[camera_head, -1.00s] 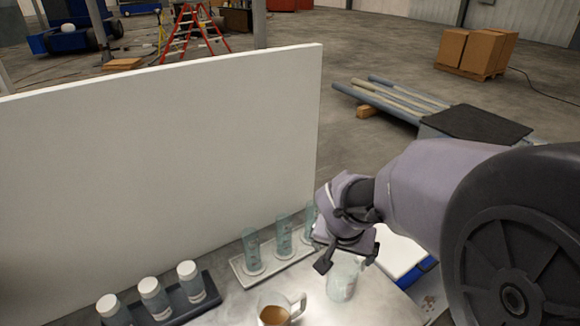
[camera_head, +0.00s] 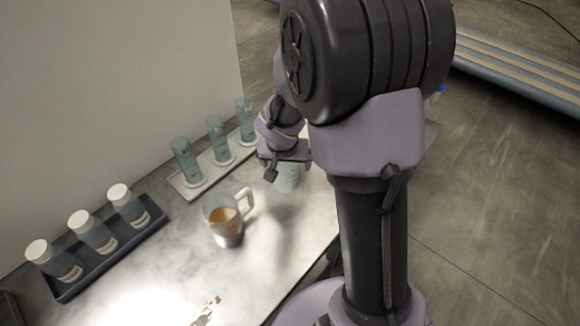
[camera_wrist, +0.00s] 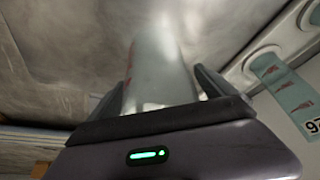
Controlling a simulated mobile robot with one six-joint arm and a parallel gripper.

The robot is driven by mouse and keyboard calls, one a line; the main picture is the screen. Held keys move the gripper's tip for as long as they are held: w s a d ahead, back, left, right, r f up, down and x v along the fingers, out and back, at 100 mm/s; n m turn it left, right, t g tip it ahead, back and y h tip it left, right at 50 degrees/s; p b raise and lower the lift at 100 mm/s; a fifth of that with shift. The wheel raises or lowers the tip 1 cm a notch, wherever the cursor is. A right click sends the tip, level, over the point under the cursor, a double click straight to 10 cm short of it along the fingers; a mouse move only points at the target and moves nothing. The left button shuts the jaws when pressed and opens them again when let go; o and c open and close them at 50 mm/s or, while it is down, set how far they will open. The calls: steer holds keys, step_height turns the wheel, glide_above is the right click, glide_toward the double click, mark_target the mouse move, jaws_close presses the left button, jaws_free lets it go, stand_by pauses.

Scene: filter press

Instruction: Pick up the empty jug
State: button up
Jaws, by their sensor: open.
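The empty jug (camera_head: 288,181) is clear, with faint markings, and stands on the bench below my gripper (camera_head: 286,166). The gripper hides its upper part in the head view. In the wrist view the clear jug (camera_wrist: 160,70) shows between the two spread fingers of my gripper (camera_wrist: 163,92), with red marks on its left side. The gripper is open; I cannot tell whether either finger touches the jug. A second jug (camera_head: 226,232), holding brown liquid, stands to the left with its handle toward the upper right.
A white tray (camera_head: 190,191) with three clear graduated cylinders (camera_head: 217,138) stands behind the jugs. A dark rack (camera_head: 150,240) with three white-capped bottles (camera_head: 90,232) stands at left. A white panel (camera_head: 110,90) rises behind.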

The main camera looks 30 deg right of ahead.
steer(key=shift+r, duration=0.1)
steer(key=c, duration=1.5)
